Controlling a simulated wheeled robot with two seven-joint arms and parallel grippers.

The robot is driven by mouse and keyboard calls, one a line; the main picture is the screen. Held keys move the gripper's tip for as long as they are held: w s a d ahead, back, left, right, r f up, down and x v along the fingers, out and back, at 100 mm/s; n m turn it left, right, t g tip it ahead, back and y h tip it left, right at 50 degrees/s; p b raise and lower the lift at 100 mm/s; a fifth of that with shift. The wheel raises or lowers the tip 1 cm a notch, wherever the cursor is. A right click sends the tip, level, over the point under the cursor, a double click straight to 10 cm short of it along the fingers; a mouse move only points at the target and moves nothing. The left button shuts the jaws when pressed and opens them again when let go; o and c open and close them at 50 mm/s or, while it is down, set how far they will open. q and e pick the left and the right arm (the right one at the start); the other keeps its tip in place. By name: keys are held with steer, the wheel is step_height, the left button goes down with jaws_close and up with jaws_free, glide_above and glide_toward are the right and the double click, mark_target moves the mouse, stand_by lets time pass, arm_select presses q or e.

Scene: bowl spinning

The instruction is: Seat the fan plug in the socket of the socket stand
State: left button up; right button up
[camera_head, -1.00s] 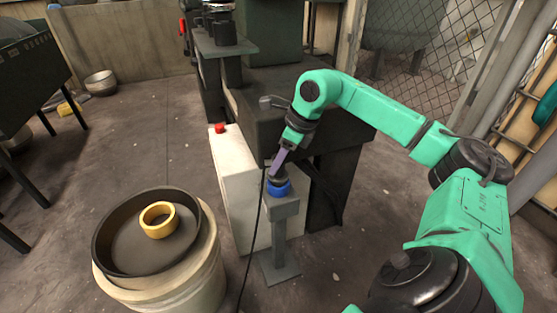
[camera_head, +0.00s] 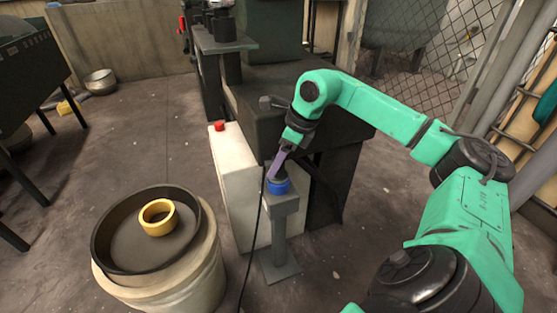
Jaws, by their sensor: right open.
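The socket stand (camera_head: 279,228) is a grey post on a square foot. A blue socket (camera_head: 278,188) sits on its top plate. My right gripper (camera_head: 275,174), with purple fingers, points down at the blue socket from above and is open. The dark fan plug is mostly hidden between the fingers and the socket, so I cannot tell how deep it sits. A black cable (camera_head: 258,222) hangs beside the stand on its left and runs down to the floor. My left gripper is out of view.
A white box (camera_head: 232,186) with a red button (camera_head: 219,126) stands behind the stand, against a dark machine (camera_head: 270,90).

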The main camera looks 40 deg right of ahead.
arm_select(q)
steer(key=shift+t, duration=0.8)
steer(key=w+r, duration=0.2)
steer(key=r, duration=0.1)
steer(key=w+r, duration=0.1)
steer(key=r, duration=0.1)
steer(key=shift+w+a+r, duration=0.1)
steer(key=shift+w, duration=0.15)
arm_select(e)
steer(key=shift+w, duration=0.1)
steer(key=v, duration=0.3)
steer(key=shift+p, duration=0.35)
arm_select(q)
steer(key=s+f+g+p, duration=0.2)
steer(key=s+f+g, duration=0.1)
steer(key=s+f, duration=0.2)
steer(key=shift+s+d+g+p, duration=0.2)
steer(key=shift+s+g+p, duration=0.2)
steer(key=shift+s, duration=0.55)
arm_select(e)
steer(key=v, duration=1.1)
steer(key=shift+r, duration=0.35)
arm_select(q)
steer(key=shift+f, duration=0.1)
